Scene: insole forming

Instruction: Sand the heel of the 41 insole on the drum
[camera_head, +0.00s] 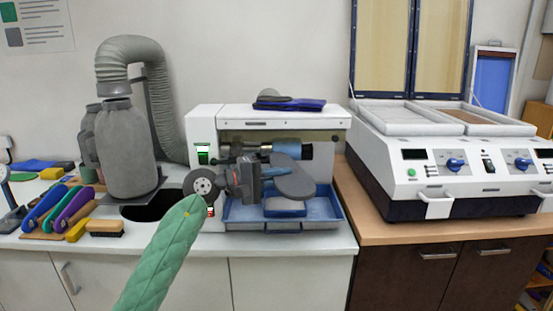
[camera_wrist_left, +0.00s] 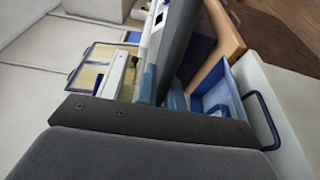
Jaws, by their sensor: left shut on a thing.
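The grey insole (camera_head: 296,184) is in my left gripper (camera_head: 264,182), in front of the sanding machine (camera_head: 206,130) in the head view. My left gripper is shut on it, and its free rounded end points to the right. The size mark is not readable. The blue sanding drum (camera_head: 288,149) sits in the machine's opening, just above and behind the insole. I cannot tell for sure whether they touch. In the left wrist view, dark gripper parts fill the lower part. My right gripper is not in view.
A blue tray (camera_head: 328,212) lies below the drum. A dark blue item and a grey pad (camera_head: 288,103) lie on the machine's top. A grey dust collector with hose (camera_head: 112,140) and several colored tools (camera_head: 62,212) stand left. A white press (camera_head: 430,160) stands right.

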